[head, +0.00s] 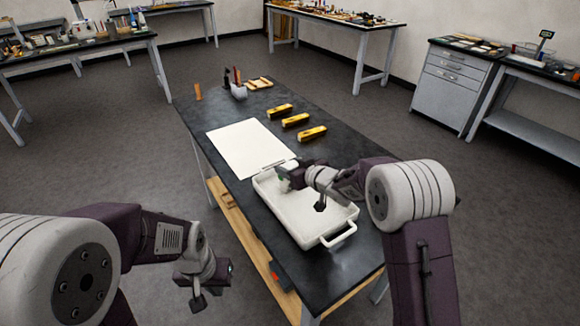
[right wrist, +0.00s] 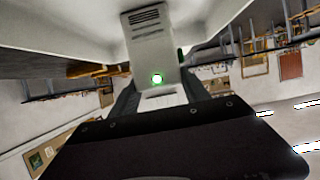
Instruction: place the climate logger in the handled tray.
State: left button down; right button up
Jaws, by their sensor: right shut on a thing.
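The climate logger is a pale block with vent slots and a green-lit button; it shows in the right wrist view (right wrist: 152,45). My right gripper (head: 288,180) is shut on it, with dark fingers on either side. In the head view the gripper hides most of the logger. The handled tray (head: 318,234) is white and shallow, with a loop handle at its near end. The right gripper is over the tray's far end. I cannot tell whether the logger touches the tray. My left gripper (head: 222,272) is left of the table, away from the tray; its jaws are unclear.
The dark table (head: 215,112) bears a white sheet (head: 248,147) beyond the tray. Several yellow-and-black blocks (head: 296,120) lie to the right of the sheet. A cup of tools (head: 238,90) stands at the far end. Other benches stand along the walls, with open floor between.

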jog(key=o, duration=1.5)
jog(key=shift+w+f, duration=0.1)
jog(key=shift+c, duration=0.2)
jog(key=shift+d+r, duration=0.1)
jog(key=shift+r, duration=0.2)
jog(key=p+v, duration=0.1)
jog(key=v, duration=1.1)
jog(key=shift+f, duration=0.1)
